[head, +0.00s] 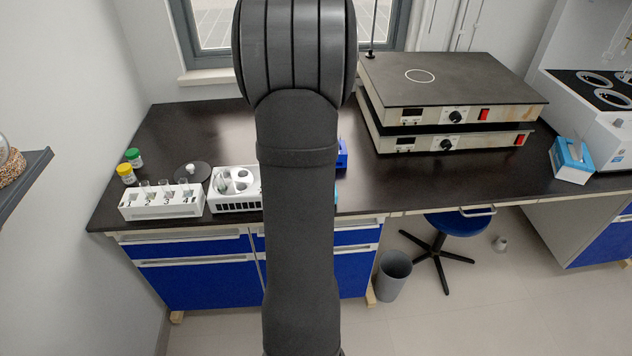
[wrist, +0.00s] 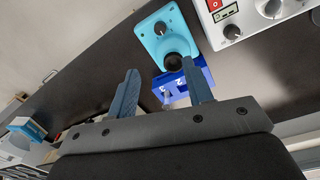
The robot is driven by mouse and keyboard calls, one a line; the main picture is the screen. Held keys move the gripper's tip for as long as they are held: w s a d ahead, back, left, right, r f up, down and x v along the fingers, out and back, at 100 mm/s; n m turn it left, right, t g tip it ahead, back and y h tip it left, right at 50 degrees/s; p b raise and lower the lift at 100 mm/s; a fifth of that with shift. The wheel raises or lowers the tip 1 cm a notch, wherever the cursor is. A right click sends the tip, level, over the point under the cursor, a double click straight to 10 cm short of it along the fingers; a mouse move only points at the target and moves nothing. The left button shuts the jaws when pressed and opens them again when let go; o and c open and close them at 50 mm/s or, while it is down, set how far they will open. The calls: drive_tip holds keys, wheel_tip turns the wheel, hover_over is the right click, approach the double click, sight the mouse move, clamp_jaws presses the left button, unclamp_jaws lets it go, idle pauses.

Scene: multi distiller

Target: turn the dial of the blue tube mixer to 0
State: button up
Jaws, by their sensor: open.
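The light blue tube mixer (wrist: 152,44) shows at the top of the wrist view, beyond my fingertips. It has a small dark dial (wrist: 160,28) on its face and a round black cup (wrist: 174,62) nearer to me. The dial's number marks are too small to read. My gripper (wrist: 159,67) is open, its two fingers spread, with nothing held between them. It appears apart from the dial. In the head view my arm hides most of the mixer; only a sliver of light blue (head: 336,195) shows at its right edge.
A dark blue numbered rack (wrist: 184,80) stands close to the mixer, near my right finger. White-fronted hot plates (head: 450,115) are stacked to the right. White racks (head: 162,202) and capped jars (head: 130,166) stand at left. Bare black bench (head: 215,130) lies behind them.

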drive_tip(key=shift+n, duration=0.5)
drive_tip(key=f, duration=1.7)
drive_tip(key=shift+s+d+f, duration=0.1)
drive_tip(key=shift+d+f, duration=0.15)
drive_tip(key=shift+d, duration=0.15)
drive_tip(key=c, duration=1)
